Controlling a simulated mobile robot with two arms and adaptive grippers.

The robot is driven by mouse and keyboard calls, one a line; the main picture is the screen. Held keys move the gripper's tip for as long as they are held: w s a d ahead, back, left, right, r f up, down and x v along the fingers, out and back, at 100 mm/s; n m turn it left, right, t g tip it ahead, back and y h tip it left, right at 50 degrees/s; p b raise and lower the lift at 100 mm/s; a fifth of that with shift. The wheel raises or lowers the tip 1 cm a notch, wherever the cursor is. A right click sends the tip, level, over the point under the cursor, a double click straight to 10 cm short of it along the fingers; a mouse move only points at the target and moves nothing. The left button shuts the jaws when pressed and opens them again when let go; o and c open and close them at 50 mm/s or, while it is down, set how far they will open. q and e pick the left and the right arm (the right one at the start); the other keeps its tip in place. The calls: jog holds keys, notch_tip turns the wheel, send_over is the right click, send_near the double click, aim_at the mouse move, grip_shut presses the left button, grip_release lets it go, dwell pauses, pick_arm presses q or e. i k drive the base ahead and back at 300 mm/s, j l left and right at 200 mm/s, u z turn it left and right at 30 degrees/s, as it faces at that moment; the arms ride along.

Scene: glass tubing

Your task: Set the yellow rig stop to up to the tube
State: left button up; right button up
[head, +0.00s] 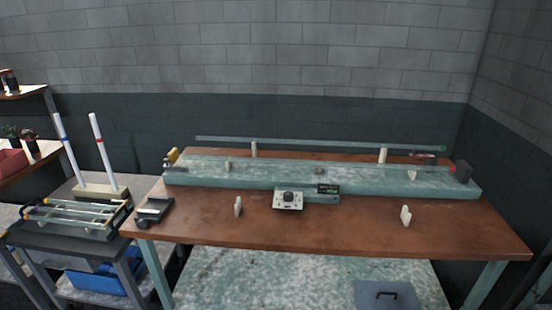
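The yellow stop (173,155) sits at the left end of the long pale green rig (380,184) on the brown table. A thin clear tube (290,162) seems to lie along the rig, left to right. Its left end is close to the yellow stop, but I cannot tell whether they touch. A dark block with a red face (461,171) stands at the rig's right end. Neither of my grippers is in view.
A long tube (320,143) rests behind the rig on pale posts. A rack of tubes (75,216) stands left. The brown tabletop's front is mostly clear.

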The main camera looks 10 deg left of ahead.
aim_at(174, 156)
jog(key=i+j, duration=0.15)
jog(key=j, duration=0.2)
jog(key=i+j, duration=0.15)
jog(key=j, duration=0.25)
jog(key=i+j, duration=0.1)
jog(key=j, duration=0.25)
jog(key=i+j+u, duration=0.1)
jog(key=j, duration=0.3)
jog(key=i+j, duration=0.2)
jog(key=j, duration=0.15)
jog(key=i+j, duration=0.15)
jog(key=j, duration=0.2)
